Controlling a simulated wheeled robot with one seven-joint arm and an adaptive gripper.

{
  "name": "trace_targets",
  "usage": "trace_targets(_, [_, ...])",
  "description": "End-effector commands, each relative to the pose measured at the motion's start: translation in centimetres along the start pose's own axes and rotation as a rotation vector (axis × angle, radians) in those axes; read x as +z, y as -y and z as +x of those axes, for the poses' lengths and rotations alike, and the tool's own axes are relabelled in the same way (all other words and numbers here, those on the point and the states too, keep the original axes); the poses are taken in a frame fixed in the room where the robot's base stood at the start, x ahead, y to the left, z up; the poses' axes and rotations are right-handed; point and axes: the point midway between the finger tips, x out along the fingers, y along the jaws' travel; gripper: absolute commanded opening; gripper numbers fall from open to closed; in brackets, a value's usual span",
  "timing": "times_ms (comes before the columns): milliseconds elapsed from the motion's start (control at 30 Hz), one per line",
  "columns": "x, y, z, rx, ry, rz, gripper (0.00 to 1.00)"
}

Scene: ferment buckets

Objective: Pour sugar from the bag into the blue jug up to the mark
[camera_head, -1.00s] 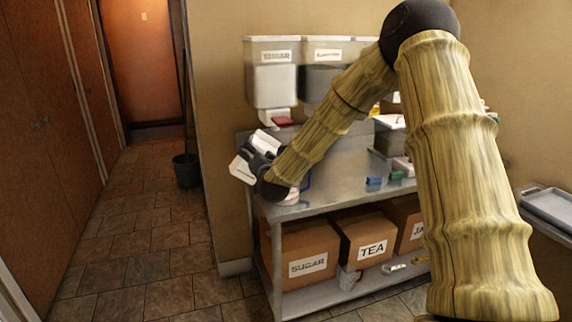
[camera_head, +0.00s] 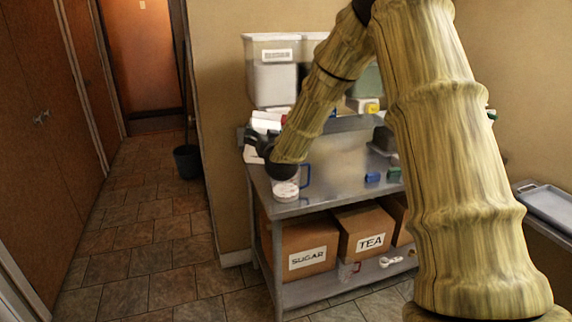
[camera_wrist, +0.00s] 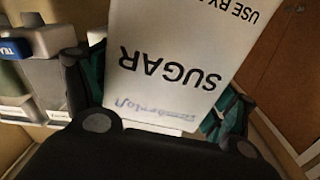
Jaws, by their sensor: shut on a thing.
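The white sugar bag (camera_wrist: 175,55), printed SUGAR, sits between the two fingers of my gripper (camera_wrist: 158,98) in the wrist view. My gripper is shut on it. In the head view my gripper (camera_head: 256,146) is at the left end of the steel table, with white parts of the bag (camera_head: 265,121) showing around it. A clear jug with a blue handle (camera_head: 306,175) stands on the table just below my wrist, its top partly hidden by the wrist. I cannot make out its mark or its fill level. The bag's mouth and any falling sugar cannot be made out.
Small blue blocks (camera_head: 372,177) lie right of the jug. Boxes labelled SUGAR (camera_head: 307,257) and TEA (camera_head: 370,240) fill the shelf below. A dark bucket (camera_head: 187,161) stands on the open floor at left.

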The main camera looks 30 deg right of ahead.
Motion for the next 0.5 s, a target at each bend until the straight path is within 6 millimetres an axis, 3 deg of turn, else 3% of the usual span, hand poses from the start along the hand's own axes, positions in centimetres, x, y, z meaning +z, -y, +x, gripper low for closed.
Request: trace_targets(500, [-1.0,1.3,-3.4,-0.002,-0.001,-0.172,0.44])
